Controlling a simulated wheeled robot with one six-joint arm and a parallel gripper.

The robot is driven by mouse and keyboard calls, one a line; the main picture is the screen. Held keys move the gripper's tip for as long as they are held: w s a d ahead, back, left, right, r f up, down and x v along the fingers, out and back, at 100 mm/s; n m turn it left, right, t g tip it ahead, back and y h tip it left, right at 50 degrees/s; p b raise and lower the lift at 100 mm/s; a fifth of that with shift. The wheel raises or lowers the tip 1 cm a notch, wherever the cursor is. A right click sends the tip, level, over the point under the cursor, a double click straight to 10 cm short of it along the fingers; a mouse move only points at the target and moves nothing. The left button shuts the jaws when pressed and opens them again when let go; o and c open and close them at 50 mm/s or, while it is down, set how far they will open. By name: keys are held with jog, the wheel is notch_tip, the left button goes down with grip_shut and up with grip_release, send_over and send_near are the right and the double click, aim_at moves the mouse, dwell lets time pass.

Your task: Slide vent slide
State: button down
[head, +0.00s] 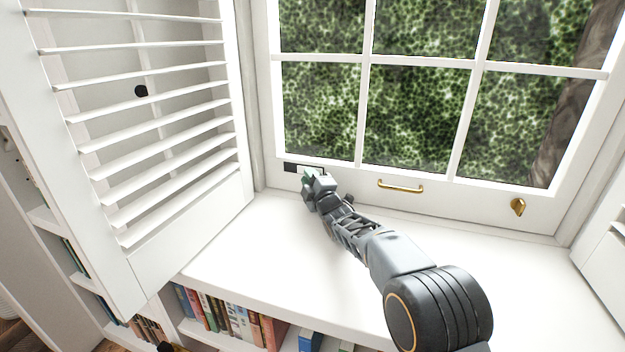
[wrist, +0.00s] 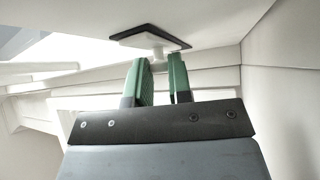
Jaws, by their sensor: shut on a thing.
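The vent slide (wrist: 148,43) is a white piece with a small stem, set against a black slot plate (wrist: 124,40) in the window frame. In the head view the dark slot (head: 289,167) shows at the lower left of the window, just left of my gripper (head: 308,177). In the head view my gripper hides most of the slide.
A brass pull handle (head: 400,187) and a brass latch (head: 518,206) sit right of the vent on the lower window rail. A white louvred shutter (head: 190,222) stands open at the left. The white sill (head: 270,235) is clear around my arm. Bookshelves (head: 225,312) are below.

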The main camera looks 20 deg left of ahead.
jog(key=shift+w+d+f, duration=0.1)
jog(key=c, duration=1.4)
grip_release()
jog(key=shift+d, duration=0.1)
jog(key=o, duration=0.4)
jog(key=r+p+v, duration=0.1)
jog(key=v, duration=0.4)
jog(key=r+v, duration=0.1)
jog(key=v, duration=0.3)
jog(key=r+p+v, duration=0.1)
jog(key=v, duration=0.4)
jog(key=shift+s+d+f+p, duration=0.1)
jog(key=shift+s+d+p, duration=0.3)
jog(key=shift+s, duration=0.15)
